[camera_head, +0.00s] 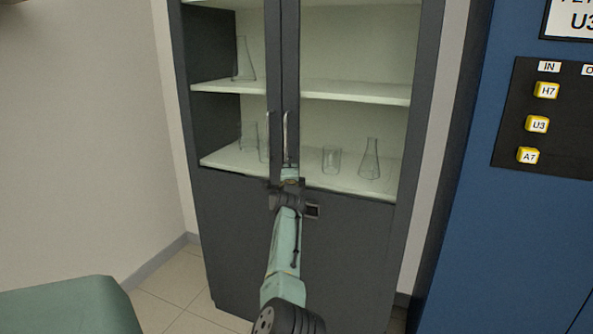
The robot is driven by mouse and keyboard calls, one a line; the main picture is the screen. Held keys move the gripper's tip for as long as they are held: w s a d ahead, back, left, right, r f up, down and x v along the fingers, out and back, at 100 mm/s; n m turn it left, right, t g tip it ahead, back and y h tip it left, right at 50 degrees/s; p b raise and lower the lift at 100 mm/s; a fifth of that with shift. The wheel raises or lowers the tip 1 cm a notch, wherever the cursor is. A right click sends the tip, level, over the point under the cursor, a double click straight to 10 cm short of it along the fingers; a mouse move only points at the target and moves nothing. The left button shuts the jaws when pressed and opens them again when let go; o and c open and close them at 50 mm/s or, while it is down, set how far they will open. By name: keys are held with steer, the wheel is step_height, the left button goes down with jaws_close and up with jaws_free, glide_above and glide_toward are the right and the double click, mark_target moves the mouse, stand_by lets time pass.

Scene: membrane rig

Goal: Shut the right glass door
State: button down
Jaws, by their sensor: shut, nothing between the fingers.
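The right glass door (352,120) of the tall dark grey cabinet covers its upper right side. Its dark inner frame edge (291,60) stands close beside the left door's frame edge (273,60), and it looks shut or nearly shut; a small gap cannot be ruled out. A metal handle (286,133) runs upright at this middle seam. My gripper (290,176) is shut and empty, just below the handle at the foot of the seam. Whether it touches the door cannot be told. My gripper and wrist hide the lower end of the seam.
Glass beakers and flasks (370,160) stand on the shelves behind the glass. A blue panel with yellow labelled buttons (537,125) stands at the right. A green surface (70,308) is at the lower left.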

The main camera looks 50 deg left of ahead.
steer(key=shift+w+a, duration=0.1)
steer(key=shift+a, duration=0.05)
steer(key=shift+w+r, duration=0.2)
steer(key=shift+r, duration=0.15)
